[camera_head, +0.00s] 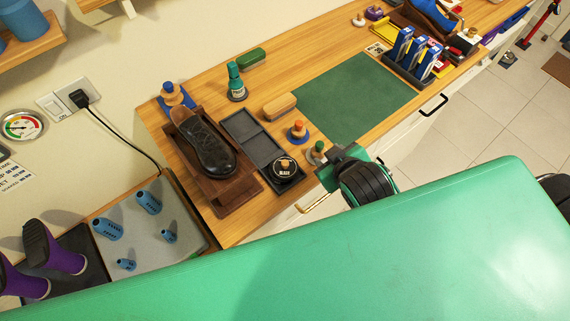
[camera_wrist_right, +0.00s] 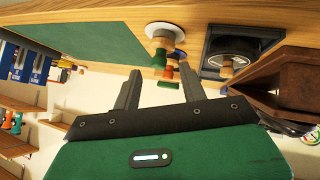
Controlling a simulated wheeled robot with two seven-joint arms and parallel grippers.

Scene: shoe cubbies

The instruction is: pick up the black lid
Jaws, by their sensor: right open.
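The black lid (camera_head: 285,165) is round, with a pale wooden knob on top and a label reading BLACK. It sits on a tin in a dark square tray at the front edge of the wooden counter. In the right wrist view, which is upside down, the black lid (camera_wrist_right: 240,47) with its knob is at upper right, outside the jaws. My right gripper (camera_wrist_right: 160,74) is open and empty, its two fingers apart. In the head view, it is at the counter's front edge, right of the lid, partly hidden by my arm. My left gripper is not seen.
A black shoe (camera_head: 206,143) on a brown stand (camera_head: 231,194) is left of the lid. The green mat (camera_head: 355,95) is clear. A drawer handle (camera_head: 316,203) juts out below.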

